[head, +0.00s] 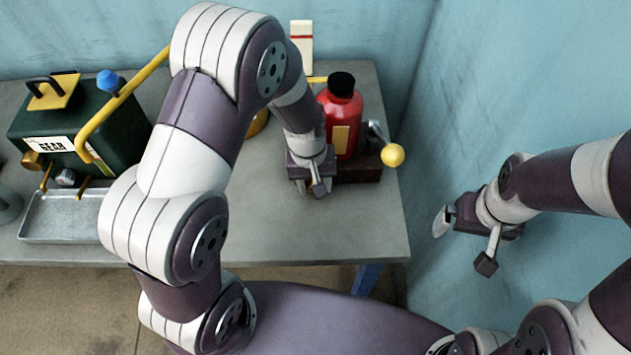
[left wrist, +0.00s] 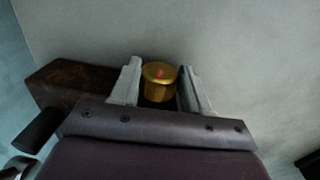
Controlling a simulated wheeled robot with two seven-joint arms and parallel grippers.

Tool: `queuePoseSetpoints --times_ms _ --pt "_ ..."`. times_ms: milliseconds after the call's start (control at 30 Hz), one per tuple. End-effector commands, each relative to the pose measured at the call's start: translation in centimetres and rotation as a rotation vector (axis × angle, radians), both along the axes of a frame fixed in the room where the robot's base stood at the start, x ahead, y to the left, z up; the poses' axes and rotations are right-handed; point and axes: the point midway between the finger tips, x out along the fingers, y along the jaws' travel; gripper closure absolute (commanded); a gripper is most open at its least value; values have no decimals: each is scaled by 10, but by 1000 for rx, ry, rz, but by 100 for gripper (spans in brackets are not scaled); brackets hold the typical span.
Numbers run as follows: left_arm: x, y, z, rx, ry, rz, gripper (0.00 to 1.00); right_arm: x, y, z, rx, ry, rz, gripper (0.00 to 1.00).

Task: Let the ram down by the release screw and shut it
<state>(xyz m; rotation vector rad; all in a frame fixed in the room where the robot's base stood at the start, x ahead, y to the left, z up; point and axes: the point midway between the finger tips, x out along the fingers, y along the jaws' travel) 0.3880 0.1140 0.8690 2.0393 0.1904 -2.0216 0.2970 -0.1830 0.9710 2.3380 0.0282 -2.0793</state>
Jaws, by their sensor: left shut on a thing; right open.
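The red bottle jack (head: 341,118) with a black cap stands on a dark wooden block (head: 362,170) at the table's right end. My left gripper (head: 318,190) is low at the jack's front left side. In the left wrist view, its two fingers (left wrist: 160,85) are on either side of a brass knob, the release screw (left wrist: 159,78), which has a red mark on its face. My left gripper is shut on this screw. My left arm hides part of the jack. My right gripper (head: 462,236) is open and empty, off the table's right edge.
A crank with a yellow ball (head: 392,155) sticks out right of the jack. A green gear-oil tank (head: 80,130) with brass taps and a yellow pipe stands at the left, a metal tray (head: 70,228) before it. The table's front middle (head: 270,225) is clear. A blue wall closes the right side.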

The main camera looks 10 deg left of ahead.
Motion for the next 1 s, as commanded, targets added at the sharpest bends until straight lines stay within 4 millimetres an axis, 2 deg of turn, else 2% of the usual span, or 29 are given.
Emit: queuePoseSetpoints --times_ms 100,167,500,533,600,867,1000 --pt "1 2 -10 -67 -24 7 85 0 0 -28 0 1 0 0" --pt "1 3 -8 -90 -32 5 85 0 0 -34 0 1 0 0" --pt "0 2 0 -113 -34 1 84 0 0 -33 0 0 0 0" --pt "0 2 0 -113 -34 1 51 0 0 -33 0 0 0 0" --pt "0 2 0 -112 -35 1 29 0 0 -33 0 0 0 0" --pt "0 2 0 -112 -35 1 29 0 0 -33 0 0 0 0" --pt "0 4 14 -112 -38 0 29 0 0 -29 0 0 0 0"
